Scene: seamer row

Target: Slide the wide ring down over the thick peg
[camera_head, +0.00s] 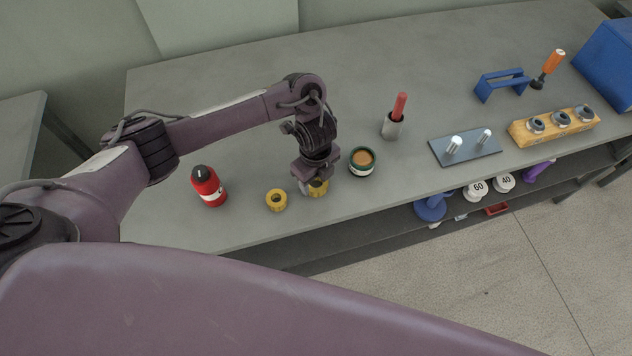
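A dark plate (438,150) carries two upright light metal pegs: a thicker-looking left peg (453,145) and a thinner-looking right peg (485,137). Both pegs look bare. Two yellow ring-like pieces are on the grey bench near its front edge. The left yellow piece (276,201) stands free and shows a dark hole. The other yellow piece (319,189) is partly hidden under my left gripper (311,188), which points down at it. I cannot tell which ring is wider, or whether the fingers are closed on it. My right gripper is not in view.
A red bottle (208,188), a green-rimmed tin (362,162) and a grey cup (392,127) with a red handle stand near my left gripper. A wooden block (550,128) with grey ring-like parts, a blue bracket (502,83) and a blue box (610,65) are right.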

